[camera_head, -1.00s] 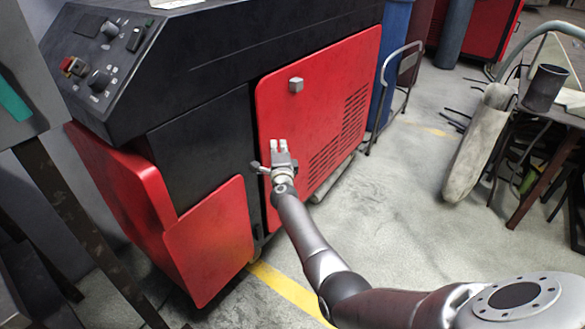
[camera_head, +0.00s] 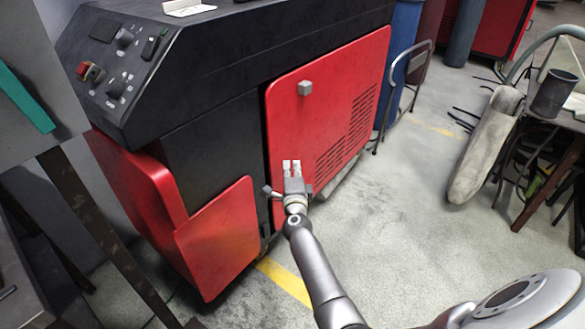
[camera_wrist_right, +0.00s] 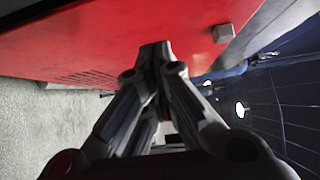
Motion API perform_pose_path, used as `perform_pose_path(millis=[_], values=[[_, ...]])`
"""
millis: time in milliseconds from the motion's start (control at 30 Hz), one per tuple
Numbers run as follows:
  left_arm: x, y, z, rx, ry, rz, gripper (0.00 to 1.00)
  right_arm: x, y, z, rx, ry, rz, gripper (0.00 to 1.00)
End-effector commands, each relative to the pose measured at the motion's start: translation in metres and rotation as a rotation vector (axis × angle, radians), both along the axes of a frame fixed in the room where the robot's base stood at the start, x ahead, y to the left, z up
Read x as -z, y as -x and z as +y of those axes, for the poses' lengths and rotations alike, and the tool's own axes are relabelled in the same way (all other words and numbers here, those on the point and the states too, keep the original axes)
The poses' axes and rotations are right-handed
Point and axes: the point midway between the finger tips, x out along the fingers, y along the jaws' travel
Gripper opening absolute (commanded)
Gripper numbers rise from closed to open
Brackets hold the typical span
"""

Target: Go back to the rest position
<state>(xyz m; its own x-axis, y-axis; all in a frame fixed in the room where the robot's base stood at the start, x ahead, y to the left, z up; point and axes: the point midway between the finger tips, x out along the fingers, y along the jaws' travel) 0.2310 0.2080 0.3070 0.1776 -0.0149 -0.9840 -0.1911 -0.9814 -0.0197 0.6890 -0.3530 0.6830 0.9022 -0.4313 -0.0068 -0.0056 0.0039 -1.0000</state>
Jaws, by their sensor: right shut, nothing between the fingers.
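My right gripper (camera_head: 293,166) is shut and empty. In the head view it stands in front of the lower left part of the red door panel of a black machine. In the right wrist view its fingers (camera_wrist_right: 155,55) come together, with the red panel (camera_wrist_right: 120,40) beyond them. I cannot tell the exact gap between the fingertips and the panel. My left gripper does not show in either view.
The machine (camera_head: 215,120) has a small grey knob (camera_head: 305,88) on its door. A cluttered table is at the right. The grey floor (camera_head: 400,220) between is open.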

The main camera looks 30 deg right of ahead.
Motion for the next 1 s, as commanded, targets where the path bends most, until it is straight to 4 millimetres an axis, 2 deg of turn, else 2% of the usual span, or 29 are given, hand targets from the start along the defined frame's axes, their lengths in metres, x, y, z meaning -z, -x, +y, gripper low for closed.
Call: perform_pose_path(millis=[133,367,467,567,667,800,867,967,1000], values=[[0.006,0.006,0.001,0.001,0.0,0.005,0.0,-0.001,0.009,0.003,0.001,0.0,0.0,0.0],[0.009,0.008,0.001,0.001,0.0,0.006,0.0,0.0,0.011,0.004,-0.001,0.003,0.001,0.0],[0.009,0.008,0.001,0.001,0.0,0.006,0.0,0.01,0.014,0.012,-0.037,0.043,0.033,0.0],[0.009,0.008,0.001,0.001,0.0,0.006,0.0,0.041,0.026,0.037,-0.147,0.162,0.128,0.0],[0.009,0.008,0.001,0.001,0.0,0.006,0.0,0.091,0.051,0.073,-0.324,0.338,0.279,0.0],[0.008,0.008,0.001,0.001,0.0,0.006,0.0,0.171,0.107,0.12,-0.583,0.568,0.504,0.0],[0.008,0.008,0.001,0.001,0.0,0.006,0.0,0.204,0.137,0.135,-0.689,0.654,0.595,0.0],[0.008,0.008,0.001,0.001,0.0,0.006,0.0,0.255,0.192,0.152,-0.862,0.783,0.746,0.0],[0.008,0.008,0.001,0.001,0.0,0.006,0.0,0.273,0.217,0.157,-0.929,0.832,0.805,0.0]])
